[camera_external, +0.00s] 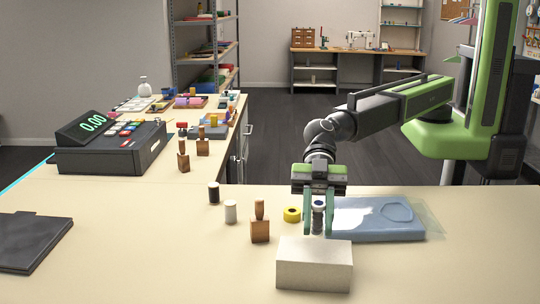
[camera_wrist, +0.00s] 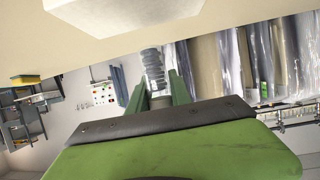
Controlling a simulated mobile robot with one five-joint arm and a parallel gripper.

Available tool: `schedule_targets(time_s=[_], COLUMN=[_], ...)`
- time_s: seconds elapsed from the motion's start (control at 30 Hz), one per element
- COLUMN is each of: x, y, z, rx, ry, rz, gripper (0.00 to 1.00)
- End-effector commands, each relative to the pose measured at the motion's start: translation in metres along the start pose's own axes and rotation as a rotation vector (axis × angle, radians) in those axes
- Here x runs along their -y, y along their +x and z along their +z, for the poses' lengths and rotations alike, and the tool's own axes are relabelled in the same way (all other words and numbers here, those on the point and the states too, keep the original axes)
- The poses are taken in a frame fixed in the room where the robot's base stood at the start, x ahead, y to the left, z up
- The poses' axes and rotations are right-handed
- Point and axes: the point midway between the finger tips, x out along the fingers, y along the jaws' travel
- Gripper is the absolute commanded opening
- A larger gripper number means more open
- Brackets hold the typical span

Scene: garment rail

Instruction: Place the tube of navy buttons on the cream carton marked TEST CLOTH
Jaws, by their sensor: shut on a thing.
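The cream carton (camera_external: 314,266) stands on the table near its front. No marking is legible on it. Part of it also shows at the top of the wrist view (camera_wrist: 125,14). My gripper (camera_external: 318,224) points down just behind the carton in the external view, its green fingers closed on the sides of the tube of navy buttons (camera_external: 318,212). The tube is upright and small. In the wrist view the tube (camera_wrist: 153,68) sticks out between the two fingers, with ringed, stacked contents. I cannot tell how high the tube's lower end is above the table.
A wooden-handled stamp (camera_external: 260,228), a yellow tape roll (camera_external: 292,214), a pale spool (camera_external: 231,212) and a dark spool (camera_external: 214,193) stand left of my gripper. A bagged blue garment (camera_external: 378,230) lies to the right. A black folder (camera_external: 30,243) lies far left. The table's right front is clear.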

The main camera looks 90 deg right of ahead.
Motion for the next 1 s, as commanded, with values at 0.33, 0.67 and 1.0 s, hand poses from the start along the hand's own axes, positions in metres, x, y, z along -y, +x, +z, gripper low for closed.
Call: schedule_targets(time_s=[0.33, 0.67, 1.0], x=[0.0, 0.0, 0.0], y=[0.015, 0.015, 0.015], z=[0.037, 0.038, 0.038], rx=[0.0, 0.0, 0.0], ry=[0.001, 0.0, 0.0], rz=[0.0, 0.0, 0.0], gripper=[0.0, 0.32, 0.46])
